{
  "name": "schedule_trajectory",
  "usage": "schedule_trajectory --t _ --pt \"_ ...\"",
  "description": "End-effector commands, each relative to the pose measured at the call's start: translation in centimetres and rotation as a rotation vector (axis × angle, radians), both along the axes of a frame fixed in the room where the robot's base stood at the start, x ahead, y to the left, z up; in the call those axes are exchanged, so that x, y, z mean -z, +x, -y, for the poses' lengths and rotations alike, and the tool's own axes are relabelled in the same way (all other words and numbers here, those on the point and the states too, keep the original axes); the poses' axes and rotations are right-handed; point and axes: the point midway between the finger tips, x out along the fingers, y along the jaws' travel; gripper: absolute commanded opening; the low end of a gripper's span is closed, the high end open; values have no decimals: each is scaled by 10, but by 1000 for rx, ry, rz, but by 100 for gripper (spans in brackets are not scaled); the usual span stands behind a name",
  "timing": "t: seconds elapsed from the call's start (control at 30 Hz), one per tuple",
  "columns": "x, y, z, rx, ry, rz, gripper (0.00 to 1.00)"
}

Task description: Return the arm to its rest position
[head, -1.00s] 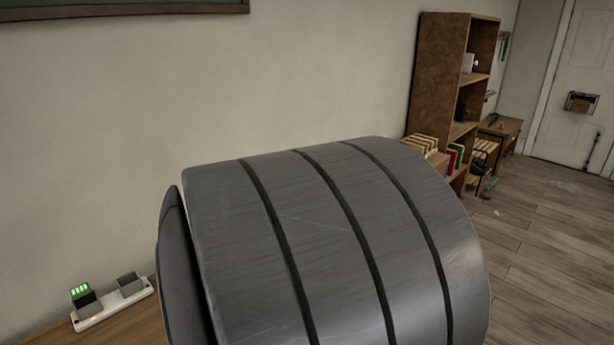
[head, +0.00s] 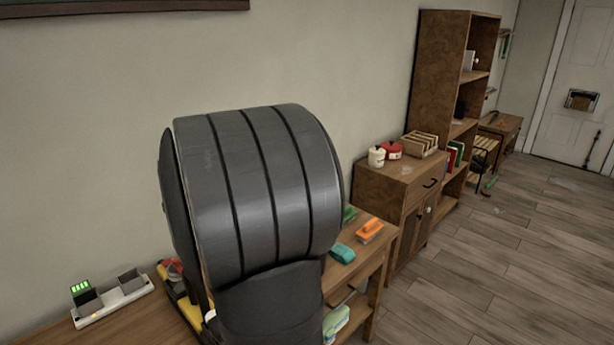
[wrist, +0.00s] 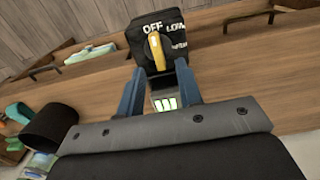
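My gripper (wrist: 159,76) shows in the wrist view, its two blue fingers spread with a gap between them. A black device (wrist: 172,30) with a yellow knob and the words OFF and LOW is just beyond the fingertips. A small block with green light bars (wrist: 165,103) shows between the fingers, with gaps at its sides, so it does not look gripped. In the head view my dark grey arm is raised in front of the workbench (head: 120,318) and hides my gripper. Part of a yellow, black and red device (head: 178,285) shows behind the arm.
A white charger (head: 112,301) with a green-lit battery (head: 83,293) stands at left by the wall. Sponges and brushes, one orange (head: 369,231), lie on a shelf unit right of my arm. A cabinet (head: 395,190) and bookcase (head: 440,80) stand farther back. The floor at right is open.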

Motion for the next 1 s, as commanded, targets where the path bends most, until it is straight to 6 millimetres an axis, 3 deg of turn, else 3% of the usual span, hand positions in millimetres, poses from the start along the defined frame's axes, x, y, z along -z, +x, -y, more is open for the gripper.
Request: schedule_trajectory --t 0.2,1.0 --pt "31 -1 0 6 -1 -3 33" --pt "27 3 6 665 5 -5 33"
